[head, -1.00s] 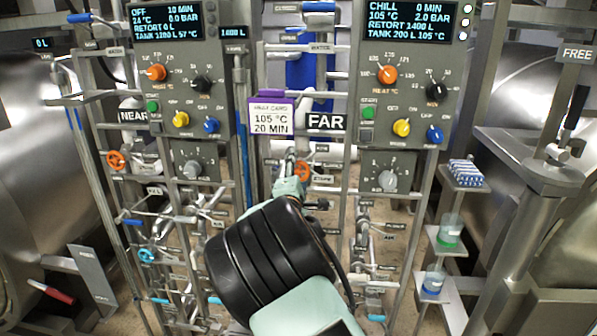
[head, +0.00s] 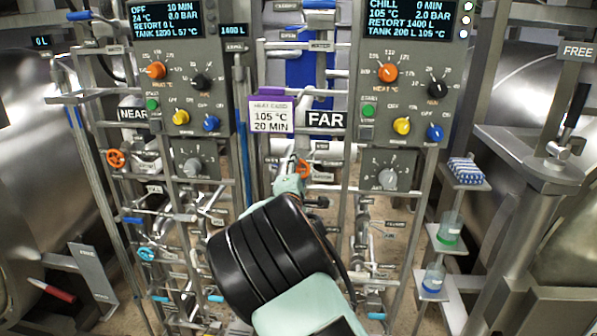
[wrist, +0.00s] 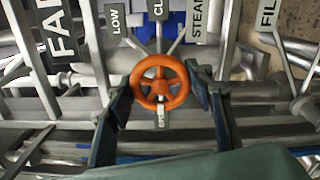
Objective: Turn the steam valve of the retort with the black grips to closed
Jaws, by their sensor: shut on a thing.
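An orange handwheel (wrist: 159,82) with a star-shaped hub is in the middle of the wrist view, with a small tag partly reading OPE just below it. Plates reading LOW, STEAM and a partly cut CL stand beyond it. My gripper (wrist: 162,84) has one dark finger on each side of the wheel's rim and is shut on it. In the head view the orange wheel (head: 304,169) is partly hidden behind my gripper (head: 291,174), below the FAR plate (head: 325,120). A black grip (head: 577,105) shows on the right retort; a red grip (head: 52,291) shows at the left one.
A second orange wheel (head: 115,159) is on the NEAR pipework at left. The FAR panel (head: 408,90) reads CHILL, 105 °C, 2.0 BAR. A purple-topped card (head: 271,116) hangs beside it. Pipes and upright posts crowd both sides of my arm.

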